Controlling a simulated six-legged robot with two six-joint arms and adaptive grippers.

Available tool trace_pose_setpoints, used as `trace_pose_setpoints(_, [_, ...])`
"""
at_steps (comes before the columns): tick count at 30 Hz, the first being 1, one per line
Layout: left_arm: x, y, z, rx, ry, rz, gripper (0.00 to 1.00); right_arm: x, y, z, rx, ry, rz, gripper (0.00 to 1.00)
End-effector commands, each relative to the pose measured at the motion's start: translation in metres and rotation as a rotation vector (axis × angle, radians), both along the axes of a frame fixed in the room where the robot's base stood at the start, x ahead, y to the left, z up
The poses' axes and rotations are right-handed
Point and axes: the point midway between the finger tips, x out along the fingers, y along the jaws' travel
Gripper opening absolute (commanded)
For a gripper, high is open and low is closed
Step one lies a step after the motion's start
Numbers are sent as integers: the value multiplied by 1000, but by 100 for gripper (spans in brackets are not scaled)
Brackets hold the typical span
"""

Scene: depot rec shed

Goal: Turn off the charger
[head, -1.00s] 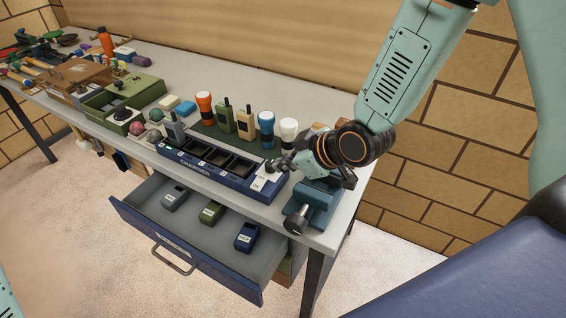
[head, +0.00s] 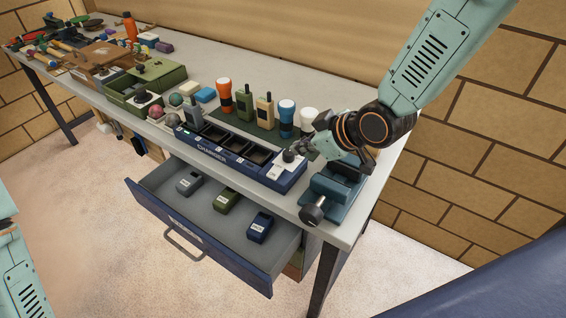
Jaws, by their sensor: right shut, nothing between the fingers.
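The charger (head: 230,157) is a long dark blue unit with a row of bays along the bench's front edge. A grey radio (head: 193,118) stands in its left-end bay; the other bays look empty. A white panel (head: 287,169) is at its right end. My right gripper (head: 291,155) is shut and empty, its tips at that white panel, touching or just above it. The gripper covers part of the panel, so any switch there is hidden. Part of my left arm shows at the lower left edge; its gripper is out of view.
A blue vise (head: 331,190) stands right of the charger. An open drawer (head: 211,230) below holds several small battery packs. Torches and two radios stand on a green mat (head: 262,133) behind. A green box (head: 147,92) and tools crowd the bench's left. The back of the bench is clear.

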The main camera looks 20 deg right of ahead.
Motion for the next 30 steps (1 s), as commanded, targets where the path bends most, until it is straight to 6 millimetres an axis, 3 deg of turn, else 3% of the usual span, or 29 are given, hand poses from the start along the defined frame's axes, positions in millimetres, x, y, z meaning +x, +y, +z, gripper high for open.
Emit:
trace_pose_setpoints(14, [0, 0, 2, 0, 0, 0, 40, 53, 30, -62, -1, 3, 5, 0])
trace_pose_setpoints(21, [0, 0, 3, 0, 0, 0, 40, 56, 25, -90, 1, 3, 1, 0])
trace_pose_setpoints(30, [0, 0, 3, 0, 0, 0, 40, 57, 24, -99, 2, 1, 1, 0])
